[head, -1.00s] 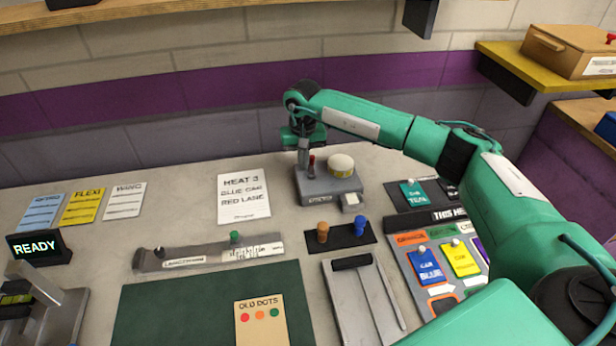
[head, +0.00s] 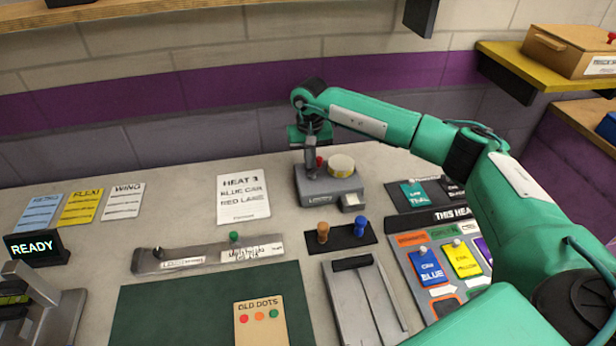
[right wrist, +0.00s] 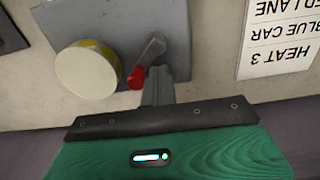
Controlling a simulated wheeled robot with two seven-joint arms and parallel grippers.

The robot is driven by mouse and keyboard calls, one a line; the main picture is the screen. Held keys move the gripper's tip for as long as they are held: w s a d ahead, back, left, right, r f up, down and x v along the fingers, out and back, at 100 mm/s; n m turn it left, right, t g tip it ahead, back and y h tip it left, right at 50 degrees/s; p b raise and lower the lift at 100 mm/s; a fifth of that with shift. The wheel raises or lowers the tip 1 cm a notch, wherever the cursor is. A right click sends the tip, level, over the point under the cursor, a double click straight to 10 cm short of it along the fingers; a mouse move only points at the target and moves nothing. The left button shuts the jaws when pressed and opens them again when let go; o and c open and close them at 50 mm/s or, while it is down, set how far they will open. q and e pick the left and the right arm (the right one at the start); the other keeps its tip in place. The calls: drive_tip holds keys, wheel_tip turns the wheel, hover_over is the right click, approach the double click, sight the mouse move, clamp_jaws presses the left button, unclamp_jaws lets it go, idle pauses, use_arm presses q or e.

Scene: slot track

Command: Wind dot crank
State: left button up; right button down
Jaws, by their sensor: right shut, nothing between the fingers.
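The dot dispenser (head: 328,186) is a grey box with a cream and yellow roll (head: 341,165) on top, at the back of the bench. Its crank has a red knob (head: 320,162); in the right wrist view the grey crank arm ends in the red knob (right wrist: 137,78). My right gripper (head: 311,176) is at the crank side of the box. In the right wrist view its shut fingers (right wrist: 157,72) are right beside the crank and knob, with nothing between them. Whether they touch the crank I cannot tell. My left gripper is not in view.
A heat card (head: 244,197) lies left of the dispenser. Orange and blue pegs (head: 341,235) stand on a dark strip in front. A board with car cards (head: 430,265) is at right, a green mat (head: 190,312) in front. My right arm spans the right side.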

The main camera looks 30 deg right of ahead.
sight(322, 166)
drive_tip(key=shift+d, duration=0.3)
drive_tip(key=shift+s+d, duration=0.1)
drive_tip(key=shift+s+d+f, duration=0.1)
drive_tip(key=shift+s+d, duration=0.25)
drive_tip(key=shift+d, duration=0.15)
drive_tip(key=shift+s+d+f+b, duration=0.15)
drive_tip(key=shift+s+d+b, duration=0.25)
drive_tip(key=shift+s, duration=0.1)
idle(0.3)
drive_tip(key=shift+s+d, duration=0.1)
drive_tip(key=shift+s, duration=0.05)
drive_tip(key=shift+s+d+f, duration=0.1)
drive_tip(key=shift+s+d, duration=0.05)
drive_tip(key=shift+s, duration=0.3)
